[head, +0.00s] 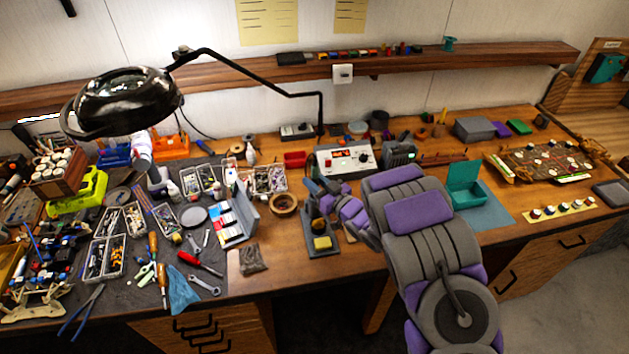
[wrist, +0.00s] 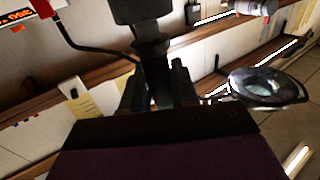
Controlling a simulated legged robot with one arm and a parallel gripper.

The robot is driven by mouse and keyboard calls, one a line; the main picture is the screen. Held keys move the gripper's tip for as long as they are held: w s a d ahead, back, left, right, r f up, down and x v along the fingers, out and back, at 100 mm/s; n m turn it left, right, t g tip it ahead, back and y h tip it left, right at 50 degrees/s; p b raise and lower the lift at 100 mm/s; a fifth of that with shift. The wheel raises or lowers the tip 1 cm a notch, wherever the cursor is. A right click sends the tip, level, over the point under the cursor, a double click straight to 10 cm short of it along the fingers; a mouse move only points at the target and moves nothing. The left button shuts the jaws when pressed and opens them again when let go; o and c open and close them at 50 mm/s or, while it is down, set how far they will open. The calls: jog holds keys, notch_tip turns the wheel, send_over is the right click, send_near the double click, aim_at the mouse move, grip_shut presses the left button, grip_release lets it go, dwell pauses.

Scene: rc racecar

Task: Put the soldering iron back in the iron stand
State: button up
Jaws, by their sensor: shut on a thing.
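The iron stand (head: 311,252) is a dark base with a yellow sponge (head: 322,243) at its front, on the wooden bench at the middle of the head view. My gripper (head: 318,190) is at the stand's upper rear, close above it. In the wrist view my gripper (wrist: 155,88) is shut on a dark upright thing, which appears to be the soldering iron (wrist: 152,52). In the head view the iron is hard to make out against my gripper and arm. Whether its tip is inside the holder cannot be told.
A soldering station (head: 345,160) with a red display stands behind my gripper. A wooden bowl (head: 283,204) and parts trays are to the left. A magnifier lamp (head: 125,98) overhangs the left side. A teal box (head: 466,187) sits to the right.

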jog(key=shift+f, duration=0.7)
jog(key=o, duration=1.1)
jog(key=shift+c, duration=0.2)
jog(key=shift+s, duration=0.1)
jog(key=v, duration=1.7)
jog(key=shift+d, duration=0.2)
jog(key=shift+f, duration=0.1)
